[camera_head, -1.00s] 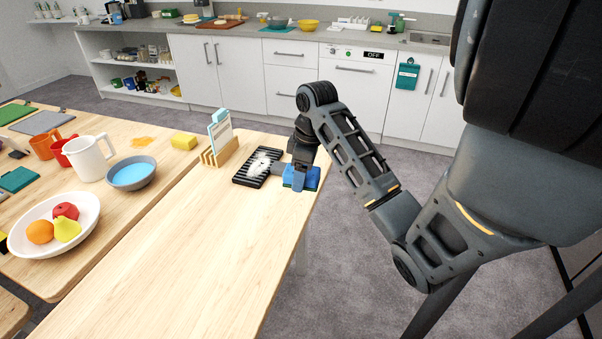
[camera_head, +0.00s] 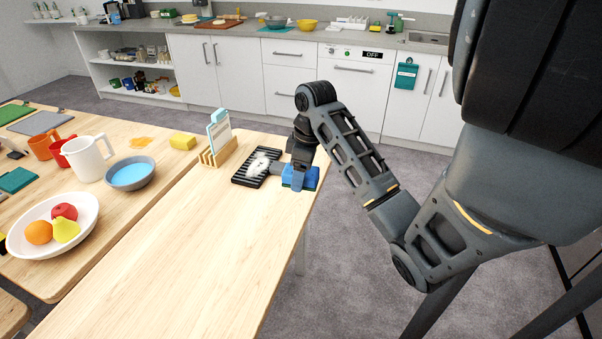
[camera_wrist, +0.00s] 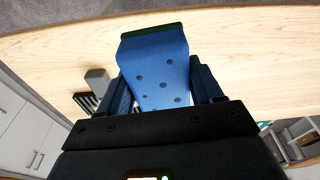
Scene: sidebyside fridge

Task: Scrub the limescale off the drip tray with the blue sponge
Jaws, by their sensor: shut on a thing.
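The black slatted drip tray (camera_head: 244,179) lies on the wooden table near its far right corner, with a white limescale patch (camera_head: 262,163) on its slats. My gripper (camera_head: 300,178) is just right of the tray, shut on the blue sponge (camera_head: 312,178). The sponge fills the wrist view (camera_wrist: 158,72) between my fingers, with a dark green layer (camera_wrist: 152,31) along its far edge. The sponge is low over the table, beside the tray; I cannot tell if it touches the tabletop. A corner of the tray shows left of my gripper in the wrist view (camera_wrist: 86,102).
A wooden rack with cards (camera_head: 217,155) stands just left of the tray. A yellow sponge (camera_head: 183,141), a blue-filled bowl (camera_head: 131,173), a white pitcher (camera_head: 90,160) and a fruit bowl (camera_head: 85,233) sit on the left. The table's front middle is clear.

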